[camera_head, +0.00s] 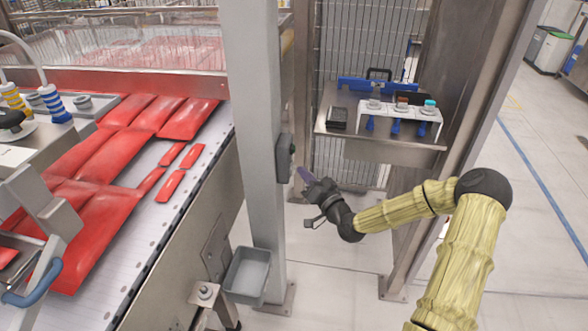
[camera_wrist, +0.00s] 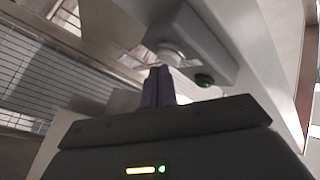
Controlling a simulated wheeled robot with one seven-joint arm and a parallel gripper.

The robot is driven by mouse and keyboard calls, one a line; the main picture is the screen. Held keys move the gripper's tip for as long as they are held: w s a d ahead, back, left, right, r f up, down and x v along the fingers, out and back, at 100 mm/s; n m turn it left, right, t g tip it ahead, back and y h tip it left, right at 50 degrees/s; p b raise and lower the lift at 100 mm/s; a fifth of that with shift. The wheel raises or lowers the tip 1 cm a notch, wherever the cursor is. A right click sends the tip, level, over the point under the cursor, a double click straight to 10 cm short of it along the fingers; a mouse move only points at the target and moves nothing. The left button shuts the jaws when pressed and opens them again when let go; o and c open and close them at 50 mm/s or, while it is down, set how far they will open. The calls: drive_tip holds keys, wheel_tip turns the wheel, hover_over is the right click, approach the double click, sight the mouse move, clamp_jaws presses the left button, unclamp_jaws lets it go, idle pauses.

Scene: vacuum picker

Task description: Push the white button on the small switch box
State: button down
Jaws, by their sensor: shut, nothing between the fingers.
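The small switch box (camera_head: 285,158) is a grey box fixed to the side of the grey post, seen nearly edge-on in the head view. In the wrist view the switch box (camera_wrist: 203,45) shows a round white button (camera_wrist: 171,53) and a dark green button (camera_wrist: 204,80) beside it. My gripper (camera_head: 303,175) is shut and empty, just right of the box in the head view. In the wrist view the purple fingertips (camera_wrist: 158,72) are together just below the white button. I cannot tell whether they touch it.
The grey post (camera_head: 258,120) stands left of my gripper. A conveyor (camera_head: 150,225) with red packs lies further left. A grey bin (camera_head: 247,275) hangs low by the post. A metal shelf (camera_head: 385,150) with small items is behind, right of the box. Open floor lies at right.

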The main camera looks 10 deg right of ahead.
drive_tip(key=shift+a, duration=0.15)
idle(0.5)
drive_tip(key=shift+w+a, duration=0.1)
drive_tip(key=shift+a, duration=0.15)
drive_tip(key=shift+r, duration=0.1)
drive_tip(key=shift+d, duration=0.3)
idle(0.4)
drive_tip(key=s+d, duration=0.2)
drive_tip(key=d, duration=0.3)
drive_tip(key=shift+d, duration=0.35)
